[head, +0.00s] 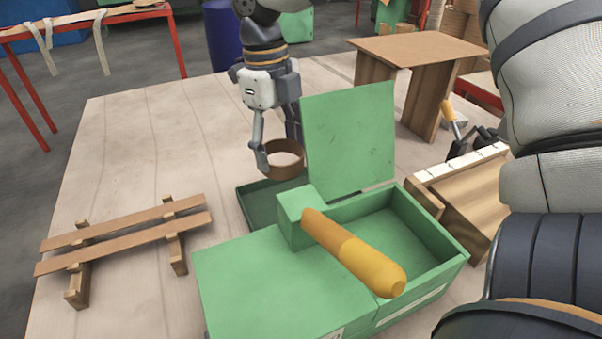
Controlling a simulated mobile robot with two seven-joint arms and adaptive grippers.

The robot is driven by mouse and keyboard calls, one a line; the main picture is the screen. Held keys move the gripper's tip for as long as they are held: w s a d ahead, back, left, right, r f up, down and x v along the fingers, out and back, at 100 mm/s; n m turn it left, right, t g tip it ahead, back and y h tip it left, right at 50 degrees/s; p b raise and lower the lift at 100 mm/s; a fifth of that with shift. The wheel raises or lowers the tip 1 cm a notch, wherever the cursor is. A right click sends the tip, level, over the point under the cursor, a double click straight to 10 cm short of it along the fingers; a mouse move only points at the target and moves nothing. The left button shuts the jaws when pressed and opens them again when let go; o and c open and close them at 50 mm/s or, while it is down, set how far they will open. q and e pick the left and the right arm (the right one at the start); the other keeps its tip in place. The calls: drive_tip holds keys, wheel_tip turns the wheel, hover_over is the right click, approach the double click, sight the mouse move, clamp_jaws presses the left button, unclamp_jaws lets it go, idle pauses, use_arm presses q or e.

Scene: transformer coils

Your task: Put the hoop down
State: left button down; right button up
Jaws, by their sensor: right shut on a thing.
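The hoop (286,171) is a short brown ring with an open middle. My right gripper (277,150) is shut on it, with one finger at the hoop's left side; the other finger is partly hidden behind the raised green panel. The hoop hangs in view just above a dark green tray (256,216), left of the panel. I cannot tell whether it touches anything below. My left gripper is not in view.
A green box (270,285) with an open compartment, upright green panel (350,135) and orange-yellow cylinder (368,266) stands in front. A slatted wooden rack (125,228) is at left, a wooden stand (415,50) behind right. The tabletop (150,130) at back left is clear.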

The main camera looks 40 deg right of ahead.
drive_tip(key=shift+m, duration=0.5)
wheel_tip(320, 180, down, 10)
drive_tip(key=shift+d+b, duration=0.15)
drive_tip(key=shift+b, duration=0.15)
drive_tip(key=shift+f, duration=0.15)
drive_tip(key=o, duration=1)
drive_tip(key=shift+c, duration=0.2)
wheel_tip(320, 180, up, 12)
drive_tip(key=w, duration=0.1)
drive_tip(key=shift+w, duration=0.25)
